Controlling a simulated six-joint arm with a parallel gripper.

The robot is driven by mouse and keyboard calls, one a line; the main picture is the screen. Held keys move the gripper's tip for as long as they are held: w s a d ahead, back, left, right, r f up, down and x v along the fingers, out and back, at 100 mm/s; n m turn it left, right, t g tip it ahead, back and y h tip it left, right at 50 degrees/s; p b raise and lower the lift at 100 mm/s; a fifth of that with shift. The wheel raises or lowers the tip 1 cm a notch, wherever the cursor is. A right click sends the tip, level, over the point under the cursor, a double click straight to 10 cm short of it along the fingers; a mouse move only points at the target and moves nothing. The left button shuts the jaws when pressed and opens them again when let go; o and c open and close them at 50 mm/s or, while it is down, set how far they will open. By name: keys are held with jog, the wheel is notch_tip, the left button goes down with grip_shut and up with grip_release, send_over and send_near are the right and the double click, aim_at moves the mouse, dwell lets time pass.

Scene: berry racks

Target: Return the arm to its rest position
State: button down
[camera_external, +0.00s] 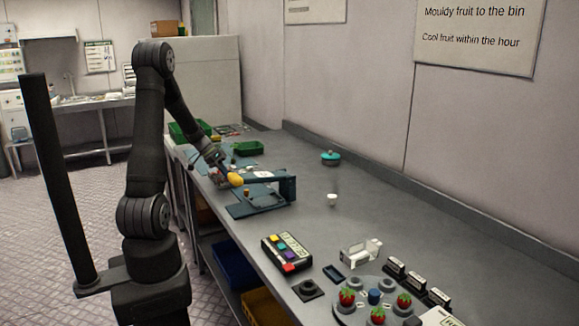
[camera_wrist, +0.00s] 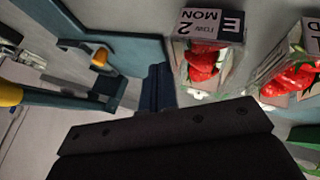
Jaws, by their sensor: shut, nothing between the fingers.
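My arm rises at the left in the external view and bends down over the bench. My gripper (camera_external: 220,172) is at its end, beside the blue press-like stand (camera_external: 262,201), partly hidden. In the wrist view its dark body fills the bottom, and the fingers (camera_wrist: 157,90) appear closed with nothing held. The blue-teal stand (camera_wrist: 120,47) with an orange part shows at the upper left there, close to the gripper. A clear box of strawberries (camera_wrist: 203,68) with a printed label is just ahead, and a second strawberry box (camera_wrist: 285,75) is at the right.
The bench (camera_external: 345,225) carries a green tray (camera_external: 247,148), a teal-lidded dish (camera_external: 330,158), a small white cup (camera_external: 332,199), a button box (camera_external: 286,252) and a round strawberry rack (camera_external: 372,311). Bare bench lies right of the stand. A wall borders the bench's far side.

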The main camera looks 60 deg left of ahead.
jog(key=v, duration=0.9)
notch_tip(320, 180, up, 5)
jog(key=w+d+f+m, duration=0.1)
jog(key=w+d, duration=0.1)
jog(key=d, duration=0.4)
jog(key=w+d+f+m+g+h, duration=0.1)
jog(key=w+d+f, duration=0.1)
jog(key=d, duration=0.4)
jog(key=shift+w+m, duration=0.3)
jog(key=shift+w, duration=0.25)
jog(key=shift+f, duration=0.1)
